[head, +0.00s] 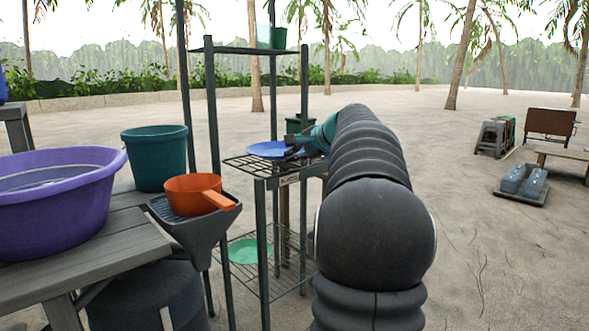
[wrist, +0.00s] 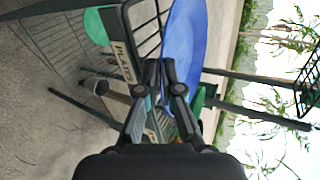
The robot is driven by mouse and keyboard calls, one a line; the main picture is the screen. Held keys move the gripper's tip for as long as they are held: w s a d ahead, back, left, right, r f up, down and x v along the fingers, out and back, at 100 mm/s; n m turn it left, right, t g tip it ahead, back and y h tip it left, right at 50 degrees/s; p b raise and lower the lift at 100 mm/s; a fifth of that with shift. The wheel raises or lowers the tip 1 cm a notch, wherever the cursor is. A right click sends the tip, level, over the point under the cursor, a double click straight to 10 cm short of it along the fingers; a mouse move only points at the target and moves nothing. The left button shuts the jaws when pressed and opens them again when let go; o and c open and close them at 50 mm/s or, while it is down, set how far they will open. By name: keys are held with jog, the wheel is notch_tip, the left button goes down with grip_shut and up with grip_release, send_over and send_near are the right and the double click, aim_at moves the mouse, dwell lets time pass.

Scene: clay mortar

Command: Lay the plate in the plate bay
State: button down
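The blue plate (head: 266,149) is at the middle shelf of the metal rack (head: 262,168), roughly level, with its left part over the wire shelf. It also shows as a tall blue oval in the wrist view (wrist: 186,40). My gripper (head: 294,148) is at the plate's right side. In the wrist view my gripper's fingertips (wrist: 160,66) are close together at the plate's edge and look shut on its rim. The shelf front bears a label reading PLATES (wrist: 124,62). Whether the plate touches the wires is unclear.
A green plate (head: 248,251) lies on the lower rack shelf. A green-tinted container (head: 271,37) stands on the top shelf. Rack posts rise close around the plate. At left are an orange pan (head: 193,195), a teal bucket (head: 156,158) and a purple tub (head: 62,205).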

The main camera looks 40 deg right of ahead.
jog(key=shift+f+b, duration=0.35)
jog(key=shift+f, duration=1.4)
jog(key=shift+f, duration=0.1)
jog(key=c, duration=1.3)
grip_release()
jog(key=v, duration=1.2)
jog(key=shift+p, duration=0.35)
